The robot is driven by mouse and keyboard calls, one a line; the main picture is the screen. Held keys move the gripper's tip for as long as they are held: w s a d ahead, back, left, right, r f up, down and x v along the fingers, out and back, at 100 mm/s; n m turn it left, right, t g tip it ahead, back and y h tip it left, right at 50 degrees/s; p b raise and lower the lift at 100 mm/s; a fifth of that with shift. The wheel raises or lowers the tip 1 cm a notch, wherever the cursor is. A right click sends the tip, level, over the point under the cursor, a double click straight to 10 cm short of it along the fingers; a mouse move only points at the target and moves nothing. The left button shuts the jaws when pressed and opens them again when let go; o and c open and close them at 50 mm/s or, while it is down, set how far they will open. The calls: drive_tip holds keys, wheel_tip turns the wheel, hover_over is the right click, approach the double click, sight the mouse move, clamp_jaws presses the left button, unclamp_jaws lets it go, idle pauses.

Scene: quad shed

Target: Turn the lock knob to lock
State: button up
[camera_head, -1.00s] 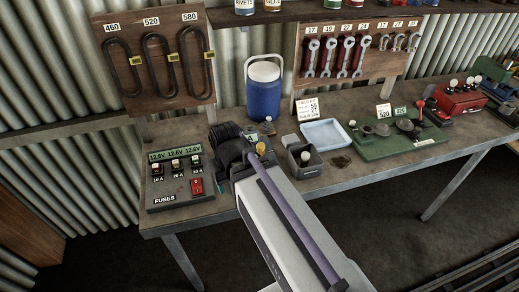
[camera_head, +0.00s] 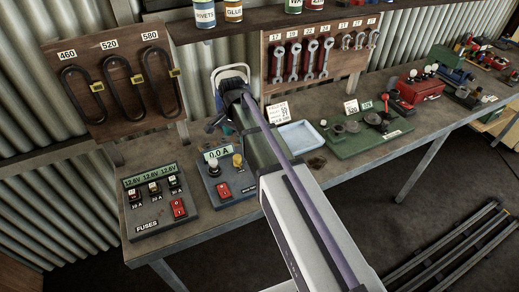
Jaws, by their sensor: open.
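No knob is labelled as the lock knob. A blue-grey box (camera_head: 223,188) marked 0.0 A carries a silver knob (camera_head: 213,167), a yellow knob (camera_head: 238,161) and a red switch (camera_head: 223,191). My gripper is behind and above this box, apart from its knobs. A green fixture (camera_head: 362,138) with round parts stands further right.
A fuse panel (camera_head: 158,205) stands at the bench's left end. A light blue tray (camera_head: 300,135) lies right of my arm.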

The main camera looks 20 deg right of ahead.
sight(237, 157)
drive_tip(key=shift+m, duration=0.4)
drive_tip(key=f+b, duration=1.1)
drive_tip(key=shift+s+a, duration=0.2)
drive_tip(key=shift+a, duration=0.15)
drive_tip(key=shift+r, duration=0.1)
drive_tip(key=c, duration=0.9)
